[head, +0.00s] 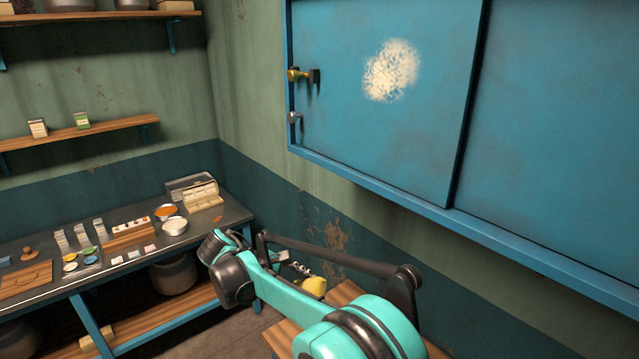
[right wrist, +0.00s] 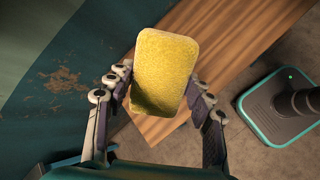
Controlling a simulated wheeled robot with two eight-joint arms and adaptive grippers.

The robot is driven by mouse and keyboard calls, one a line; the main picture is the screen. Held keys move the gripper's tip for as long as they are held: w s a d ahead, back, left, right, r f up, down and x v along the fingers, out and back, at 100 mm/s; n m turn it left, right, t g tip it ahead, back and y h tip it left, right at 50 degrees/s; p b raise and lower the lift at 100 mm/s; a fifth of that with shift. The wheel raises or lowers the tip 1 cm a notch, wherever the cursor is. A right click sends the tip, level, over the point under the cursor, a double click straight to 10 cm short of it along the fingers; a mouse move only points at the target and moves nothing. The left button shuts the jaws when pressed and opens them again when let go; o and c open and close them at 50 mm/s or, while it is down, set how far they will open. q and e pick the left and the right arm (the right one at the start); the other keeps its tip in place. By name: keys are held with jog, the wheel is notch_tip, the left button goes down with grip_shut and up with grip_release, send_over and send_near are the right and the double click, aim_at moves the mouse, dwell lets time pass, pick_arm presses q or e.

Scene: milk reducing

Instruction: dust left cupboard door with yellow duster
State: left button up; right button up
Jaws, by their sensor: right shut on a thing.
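The left cupboard door (head: 385,130) is a blue panel on the wall at the upper right of the head view. A pale dusty patch (head: 391,70) marks its upper middle. The yellow duster (right wrist: 166,72) is a rounded block between the fingers of my right gripper (right wrist: 160,95), which is shut on it. In the head view the duster (head: 313,286) shows partly behind my right arm, low and well below the door. My left gripper is not in view.
A wooden surface (right wrist: 225,50) lies below the duster. A workbench (head: 235,212) with bowls, tins and small boxes stands at the left. Shelves (head: 90,130) hang above it. A brass latch (head: 298,75) sticks out at the door's left edge. The space before the door is clear.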

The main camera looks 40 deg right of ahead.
jog(key=d+r+n+t+h+p, duration=0.1)
jog(key=d+r+h+p, duration=0.2)
jog(key=r, duration=0.8)
jog(key=d+r+n+t+h+p, duration=0.15)
jog(key=r+p, duration=0.35)
jog(key=r, duration=0.7)
jog(key=n+t+h+p, duration=0.2)
jog(key=h+p, duration=0.3)
jog(key=p, duration=0.3)
send_near(364, 77)
jog(key=shift+m+g, duration=0.25)
jog(key=shift+w+d+r+b, duration=0.1)
jog(key=shift+w+d, duration=0.05)
jog(key=shift+d, duration=0.6)
jog(key=shift+w+d+b, duration=0.1)
jog(key=shift+w+d, duration=0.1)
jog(key=shift+d, duration=0.6)
jog(key=shift+w+d+r+b, duration=0.1)
jog(key=shift+w+d, duration=0.05)
jog(key=shift+d, duration=0.6)
jog(key=shift+d, duration=0.95)
